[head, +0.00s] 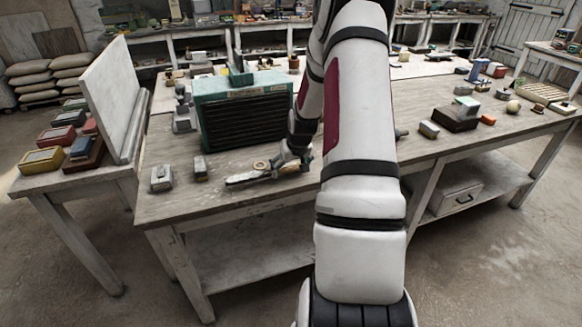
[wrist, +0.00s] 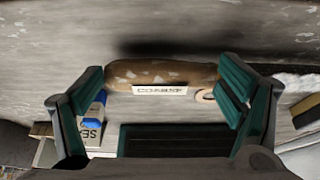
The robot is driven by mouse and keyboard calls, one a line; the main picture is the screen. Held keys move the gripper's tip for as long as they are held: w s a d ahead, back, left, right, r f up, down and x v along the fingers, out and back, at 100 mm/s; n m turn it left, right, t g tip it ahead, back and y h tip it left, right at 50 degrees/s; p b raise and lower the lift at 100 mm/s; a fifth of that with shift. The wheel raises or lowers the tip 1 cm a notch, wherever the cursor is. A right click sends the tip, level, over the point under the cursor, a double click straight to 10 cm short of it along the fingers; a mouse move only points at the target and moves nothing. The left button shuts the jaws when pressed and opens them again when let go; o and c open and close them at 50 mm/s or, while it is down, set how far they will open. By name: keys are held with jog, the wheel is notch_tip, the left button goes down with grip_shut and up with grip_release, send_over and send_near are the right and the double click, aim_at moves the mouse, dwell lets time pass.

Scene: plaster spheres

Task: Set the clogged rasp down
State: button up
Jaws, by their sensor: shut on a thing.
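My gripper (wrist: 165,90) has its two green-padded fingers on either side of a brown, white-spotted piece with a label reading COARSE (wrist: 155,74), which I take to be the clogged rasp. It spans the gap between the pads, so the gripper is shut on it. A dark shadow falls on the grey tabletop beside it; whether it touches the table I cannot tell. In the head view my gripper (head: 296,160) is low over the near table, right of the teal box, partly hidden by my arm.
The worktable (head: 190,210) holds a teal box with a black ribbed front (head: 245,120) close to my gripper. A tan ring (head: 260,165) lies by the gripper. Small grey blocks (head: 161,178) stand left.

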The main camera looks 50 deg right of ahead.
jog(key=shift+f, duration=0.6)
jog(key=o, duration=1.7)
jog(key=shift+r+p, duration=0.95)
jog(key=shift+r, duration=1.05)
